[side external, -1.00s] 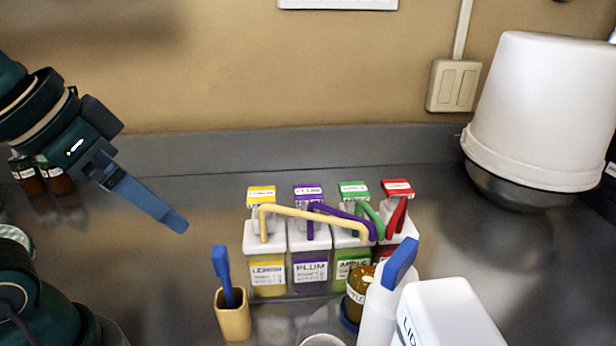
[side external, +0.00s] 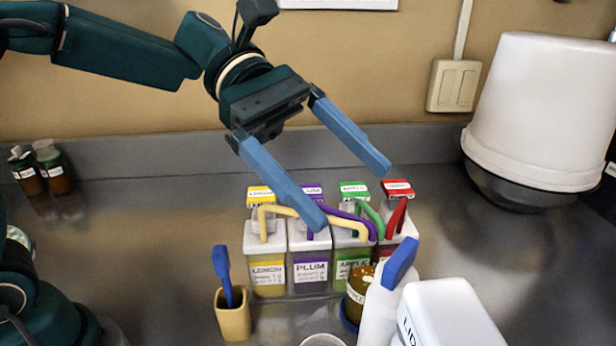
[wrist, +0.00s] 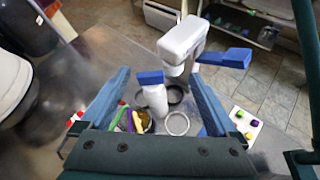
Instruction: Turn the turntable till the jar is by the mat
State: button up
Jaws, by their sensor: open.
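A brown jar (side external: 357,291) with a pale label stands in front of the dispensers in the side view, partly hidden by a white bottle (side external: 378,312) with a blue top. A blue rim (side external: 347,323) shows at its base. The turntable is mostly cut off or hidden; I cannot make out its outline surely. A pale ring (side external: 322,341) shows at the bottom edge and also in the wrist view (wrist: 177,124). I cannot identify the mat. My gripper (side external: 354,195) is open and empty, its fingers spread above the dispensers. Its fingers also show in the wrist view (wrist: 160,75).
Several fruit dispensers, including lemon (side external: 267,272) and plum (side external: 310,270), stand in a row with bent spouts. A yellow holder (side external: 232,318) with a blue tool stands left.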

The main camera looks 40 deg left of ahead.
aim_at(395, 252)
jog(key=f, duration=0.1)
jog(key=w+f+n, duration=0.1)
jog(key=f, duration=0.1)
jog(key=w+d+f+n+h, duration=0.1)
jog(key=f, duration=0.1)
jog(key=shift+x, duration=2.45)
jog(key=shift+w+f, duration=0.1)
grip_shut()
